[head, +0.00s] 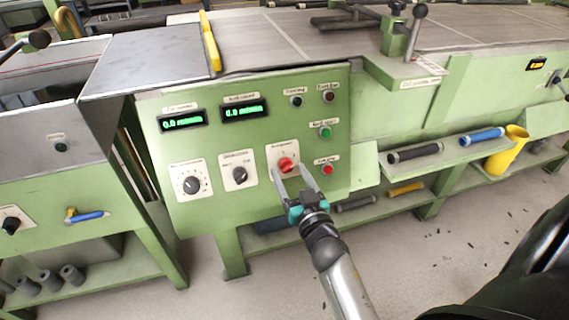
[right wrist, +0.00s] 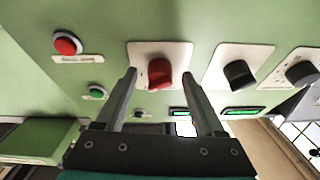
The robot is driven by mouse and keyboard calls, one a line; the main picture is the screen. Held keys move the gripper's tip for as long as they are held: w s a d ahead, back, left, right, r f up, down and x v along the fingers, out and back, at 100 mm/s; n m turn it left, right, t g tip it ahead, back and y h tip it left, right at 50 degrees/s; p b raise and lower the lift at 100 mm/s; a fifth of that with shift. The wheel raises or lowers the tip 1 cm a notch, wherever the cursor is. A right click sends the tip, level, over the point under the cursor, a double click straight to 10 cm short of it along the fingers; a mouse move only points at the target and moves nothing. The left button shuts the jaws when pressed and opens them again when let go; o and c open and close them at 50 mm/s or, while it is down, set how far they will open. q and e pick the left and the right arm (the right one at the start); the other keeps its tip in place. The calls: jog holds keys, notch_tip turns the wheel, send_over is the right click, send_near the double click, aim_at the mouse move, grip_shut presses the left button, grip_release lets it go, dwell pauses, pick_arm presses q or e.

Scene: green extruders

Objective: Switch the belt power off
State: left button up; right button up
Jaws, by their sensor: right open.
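A red rotary knob (head: 286,164) sits on a white plate on the green control panel (head: 210,145). In the right wrist view the red knob (right wrist: 159,72) shows between my finger tips. My right gripper (head: 291,172) is open, with one finger on each side of the knob. I cannot tell whether the fingers touch it. The label above the knob is too small to read. My left gripper is not in view.
Two black knobs (head: 239,175) (head: 191,185) are left of the red one. A green button (head: 324,132) and a red button (head: 327,169) are to its right. Two green displays (head: 183,120) sit above. A shelf with rollers (head: 415,152) stands at right.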

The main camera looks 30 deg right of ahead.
jog(key=shift+w, duration=0.35)
grip_shut()
dwell(0.5)
